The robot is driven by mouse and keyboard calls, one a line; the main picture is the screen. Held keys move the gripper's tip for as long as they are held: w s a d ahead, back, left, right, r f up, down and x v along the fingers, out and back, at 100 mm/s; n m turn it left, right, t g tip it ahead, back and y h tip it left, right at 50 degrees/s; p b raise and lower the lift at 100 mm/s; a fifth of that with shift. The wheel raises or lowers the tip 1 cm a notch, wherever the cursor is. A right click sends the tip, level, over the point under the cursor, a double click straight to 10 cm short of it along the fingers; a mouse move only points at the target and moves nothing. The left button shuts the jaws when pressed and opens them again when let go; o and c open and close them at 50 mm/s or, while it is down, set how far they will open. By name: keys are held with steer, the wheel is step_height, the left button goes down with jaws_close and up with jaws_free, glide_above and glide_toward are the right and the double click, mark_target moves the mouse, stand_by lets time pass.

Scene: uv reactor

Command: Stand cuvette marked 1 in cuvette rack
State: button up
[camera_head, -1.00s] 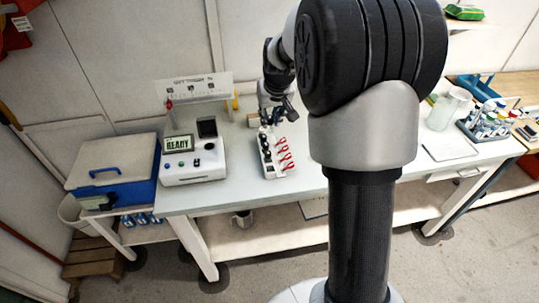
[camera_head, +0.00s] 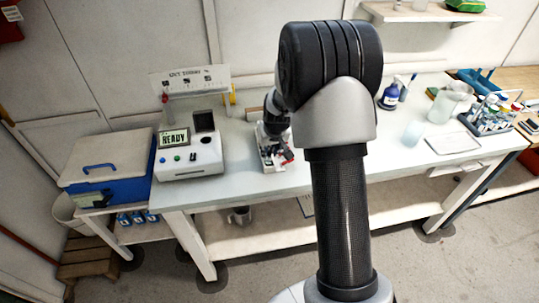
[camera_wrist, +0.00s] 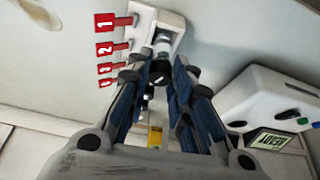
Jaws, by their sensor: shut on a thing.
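A white rack (camera_wrist: 160,22) fills the top of the wrist view, with red tags numbered 1 to 4 in a row along its left side. In the head view, my arm partly covers the rack (camera_head: 276,163).
A white instrument (camera_head: 190,160) reading READY stands left of the rack, close to my gripper in the wrist view (camera_wrist: 275,105). A blue cool box (camera_head: 110,175) is farther left.

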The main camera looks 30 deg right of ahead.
mark_target(269, 156)
steer(key=shift+f, duration=1.25)
steer(key=shift+f+b, duration=0.2)
steer(key=shift+b, duration=0.2)
steer(key=o, duration=0.9)
steer(key=shift+o, duration=0.2)
